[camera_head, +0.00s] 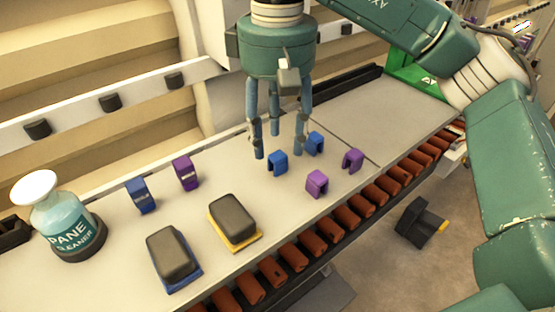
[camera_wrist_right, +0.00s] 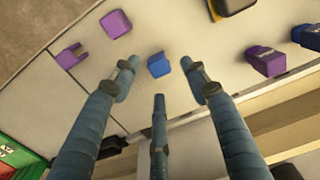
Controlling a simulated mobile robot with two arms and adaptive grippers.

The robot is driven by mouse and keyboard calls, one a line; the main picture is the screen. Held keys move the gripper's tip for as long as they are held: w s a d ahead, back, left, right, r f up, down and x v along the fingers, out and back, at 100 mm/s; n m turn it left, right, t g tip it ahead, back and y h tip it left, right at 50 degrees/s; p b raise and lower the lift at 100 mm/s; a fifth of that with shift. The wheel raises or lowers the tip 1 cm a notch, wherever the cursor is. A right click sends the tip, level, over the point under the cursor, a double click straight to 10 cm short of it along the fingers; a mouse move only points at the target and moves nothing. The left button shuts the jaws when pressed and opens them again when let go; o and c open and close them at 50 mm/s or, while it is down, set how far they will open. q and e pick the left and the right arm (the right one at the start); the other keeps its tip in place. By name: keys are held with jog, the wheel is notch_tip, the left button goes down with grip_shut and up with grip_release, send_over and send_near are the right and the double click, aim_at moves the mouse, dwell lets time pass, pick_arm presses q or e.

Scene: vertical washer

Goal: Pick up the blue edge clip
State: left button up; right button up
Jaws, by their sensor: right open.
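One blue clip (camera_head: 278,163) is below and between my right gripper's outer fingertips. The other blue clip (camera_head: 315,143) is just right of the right-hand finger. My right gripper (camera_head: 278,148) points down with its three fingers spread open and nothing held. In the right wrist view, one blue clip (camera_wrist_right: 158,66) shows between the open fingertips (camera_wrist_right: 158,78); the second blue clip is not clearly seen there and may be behind a finger. My left gripper is not in view.
A blue box (camera_head: 140,196), a purple box (camera_head: 185,173), two dark sponges (camera_head: 172,254) (camera_head: 234,220) and a pane cleaner bottle (camera_head: 66,218) stand to the left. Orange rollers (camera_head: 295,255) line the front edge.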

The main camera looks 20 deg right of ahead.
aim_at(277, 155)
jog(key=f+p, duration=0.1)
jog(key=f, duration=0.3)
jog(key=shift+w+f+p, duration=0.2)
jog(key=shift+p, duration=0.15)
jog(key=shift+f, duration=0.4)
jog(key=shift+c, duration=0.3)
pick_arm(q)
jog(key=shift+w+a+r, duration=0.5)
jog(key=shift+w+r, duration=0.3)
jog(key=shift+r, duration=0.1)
pick_arm(e)
jog(key=c, duration=0.7)
